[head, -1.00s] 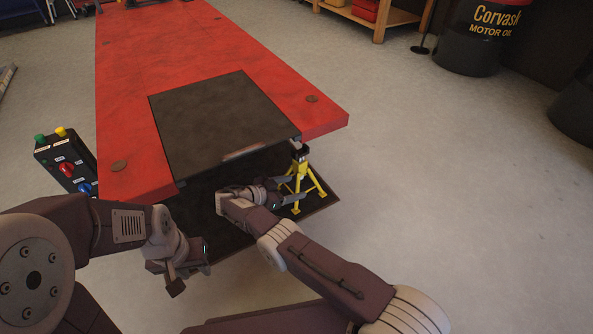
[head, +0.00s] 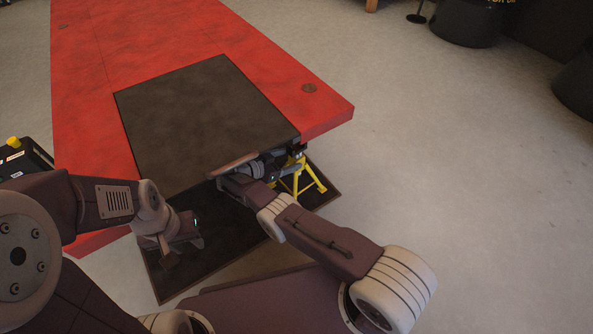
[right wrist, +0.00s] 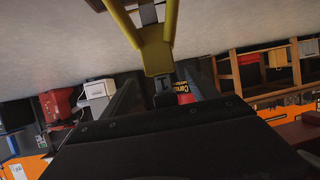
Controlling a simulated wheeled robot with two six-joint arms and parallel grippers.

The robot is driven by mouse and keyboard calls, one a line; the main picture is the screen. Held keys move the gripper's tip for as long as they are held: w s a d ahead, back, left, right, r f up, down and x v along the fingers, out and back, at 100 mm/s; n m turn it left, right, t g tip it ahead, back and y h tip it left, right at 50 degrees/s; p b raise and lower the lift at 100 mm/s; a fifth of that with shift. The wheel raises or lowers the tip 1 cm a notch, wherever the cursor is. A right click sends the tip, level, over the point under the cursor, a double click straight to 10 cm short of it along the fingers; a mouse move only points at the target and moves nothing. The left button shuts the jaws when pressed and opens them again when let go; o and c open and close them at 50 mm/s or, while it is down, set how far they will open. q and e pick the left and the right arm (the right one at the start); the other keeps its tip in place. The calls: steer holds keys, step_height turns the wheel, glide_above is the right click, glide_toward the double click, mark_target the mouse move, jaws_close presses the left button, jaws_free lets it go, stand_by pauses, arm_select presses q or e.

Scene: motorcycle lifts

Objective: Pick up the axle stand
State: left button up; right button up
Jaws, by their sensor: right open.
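The yellow axle stand (head: 305,182) is upright on the dark mat (head: 210,265), below the front right corner of the lift table. The table edge and my right gripper hide part of its top. My right gripper (head: 291,161) is open at the stand's upper part. In the right wrist view the yellow stand (right wrist: 156,52) appears upside down, with its dark post between the two open fingers (right wrist: 160,95). I cannot tell whether the fingers touch it. My left gripper (head: 172,258) hangs over the mat's left side, away from the stand; its jaw opening is unclear.
The red lift table (head: 200,35) with its dark front plate (head: 205,120) overhangs my right gripper closely. A control box (head: 22,160) stands at the left edge. Dark drums (head: 468,22) are at the back right. The grey floor to the right is clear.

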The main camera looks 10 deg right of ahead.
mark_target(297, 156)
steer(key=b+x, duration=0.1)
steer(key=x, duration=0.1)
steer(key=b+x, duration=0.1)
steer(key=x, duration=0.1)
steer(key=shift+w+f+b, duration=0.15)
steer(key=shift+f+b, duration=0.2)
steer(key=shift+f, duration=0.1)
steer(key=shift+w+d, duration=0.1)
steer(key=shift+d, duration=0.2)
steer(key=shift+r, duration=0.1)
jaws_close()
steer(key=shift+w+r, duration=0.1)
steer(key=shift+r, duration=0.15)
steer(key=shift+f, duration=0.1)
